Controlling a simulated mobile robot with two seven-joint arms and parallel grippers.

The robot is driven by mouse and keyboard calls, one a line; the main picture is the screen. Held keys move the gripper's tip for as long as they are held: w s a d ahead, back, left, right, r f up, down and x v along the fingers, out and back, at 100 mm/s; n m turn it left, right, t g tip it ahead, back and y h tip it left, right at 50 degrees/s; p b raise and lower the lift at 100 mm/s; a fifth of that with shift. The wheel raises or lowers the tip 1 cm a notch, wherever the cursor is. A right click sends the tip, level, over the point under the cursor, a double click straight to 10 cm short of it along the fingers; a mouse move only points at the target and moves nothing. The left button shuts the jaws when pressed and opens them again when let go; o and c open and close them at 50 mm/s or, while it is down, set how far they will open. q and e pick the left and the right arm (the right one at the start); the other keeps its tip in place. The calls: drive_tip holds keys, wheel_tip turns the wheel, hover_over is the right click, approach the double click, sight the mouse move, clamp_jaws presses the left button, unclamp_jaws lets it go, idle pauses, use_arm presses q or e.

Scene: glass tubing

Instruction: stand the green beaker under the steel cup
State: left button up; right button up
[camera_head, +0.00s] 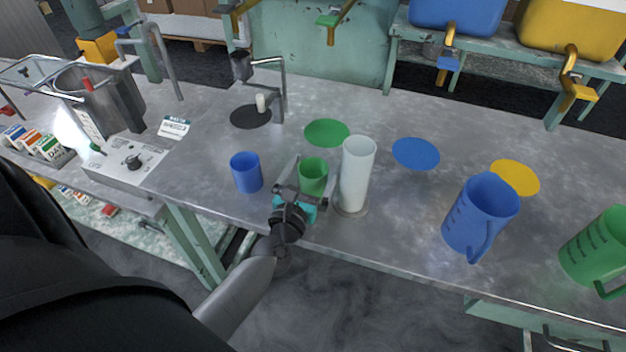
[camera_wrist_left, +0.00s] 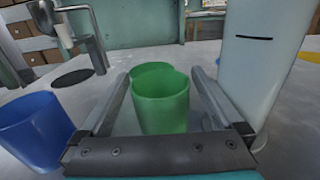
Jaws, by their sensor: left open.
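The green beaker (camera_head: 313,172) stands upright on the grey metal bench, near its front edge. My left gripper (camera_head: 309,182) is open, with its fingers on either side of the beaker. In the left wrist view the green beaker (camera_wrist_left: 161,103) stands between the fingers, with gaps visible beside it. A dark metal cup (camera_head: 240,66), apparently the steel cup, is raised beside a bent pipe stand (camera_head: 283,88) at the back of the bench. My right gripper is not in view.
A blue beaker (camera_head: 246,172) stands left of the gripper; a tall white cylinder (camera_head: 357,172) stands close on its right. Green (camera_head: 327,132), blue (camera_head: 416,153) and yellow (camera_head: 516,176) discs lie flat behind. Blue (camera_head: 478,215) and green (camera_head: 597,247) jugs stand at right.

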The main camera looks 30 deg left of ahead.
use_arm(q)
drive_tip(key=shift+x, duration=1.5)
drive_tip(key=c, duration=1.5)
drive_tip(key=shift+r, duration=0.1)
